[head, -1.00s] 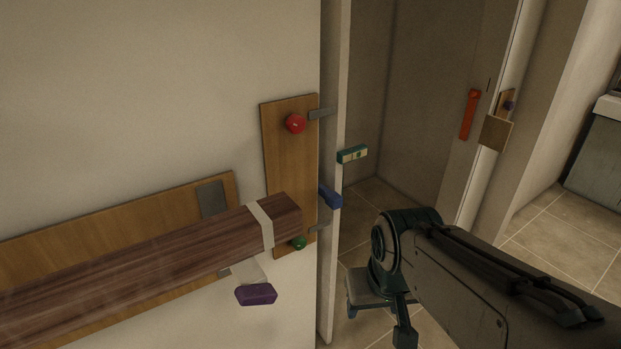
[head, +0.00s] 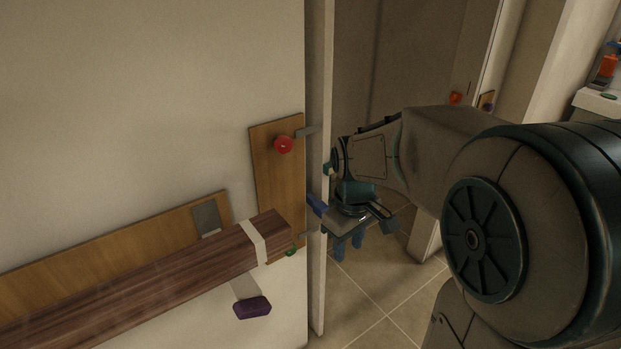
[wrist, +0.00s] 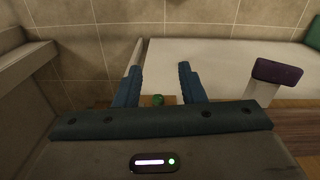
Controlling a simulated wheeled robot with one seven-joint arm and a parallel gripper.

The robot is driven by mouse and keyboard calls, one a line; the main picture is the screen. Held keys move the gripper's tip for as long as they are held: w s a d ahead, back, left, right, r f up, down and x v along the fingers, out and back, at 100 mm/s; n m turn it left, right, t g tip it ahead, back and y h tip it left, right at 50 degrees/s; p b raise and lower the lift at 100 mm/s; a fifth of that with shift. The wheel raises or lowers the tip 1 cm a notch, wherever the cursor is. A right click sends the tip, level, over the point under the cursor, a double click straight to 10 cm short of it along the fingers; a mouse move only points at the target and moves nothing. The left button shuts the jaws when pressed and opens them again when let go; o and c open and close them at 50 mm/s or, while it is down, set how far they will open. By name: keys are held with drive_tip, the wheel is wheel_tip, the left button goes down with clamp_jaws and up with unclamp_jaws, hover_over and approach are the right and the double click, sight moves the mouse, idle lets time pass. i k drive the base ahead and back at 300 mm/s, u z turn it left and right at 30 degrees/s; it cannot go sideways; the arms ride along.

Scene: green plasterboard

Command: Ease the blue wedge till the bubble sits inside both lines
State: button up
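The blue wedge (head: 316,205) sticks out at the edge of the wall panel in the head view, between two grey metal tabs. A small green piece, apparently the level's end (head: 328,164), shows above it; my arm hides the rest, so I cannot see the bubble or its lines. My gripper (head: 349,246) is just right of the panel edge, below and to the right of the wedge, fingers pointing down. In the wrist view its two blue fingers are apart with nothing held; a green knob (wrist: 158,100) shows beyond, between them. The wedge is not recognisable there.
A wooden board (head: 265,190) carries a red knob (head: 284,145). A dark wooden beam (head: 150,277) with a pale strap juts across the lower left. A purple block (head: 252,307) hangs below it. Tiled floor (head: 375,290) lies open to the right of the panel.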

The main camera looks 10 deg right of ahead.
sight(320, 207)
drive_tip(key=z, duration=1.15)
drive_tip(key=k, duration=0.9)
drive_tip(key=u, duration=0.85)
drive_tip(key=i, duration=1.65)
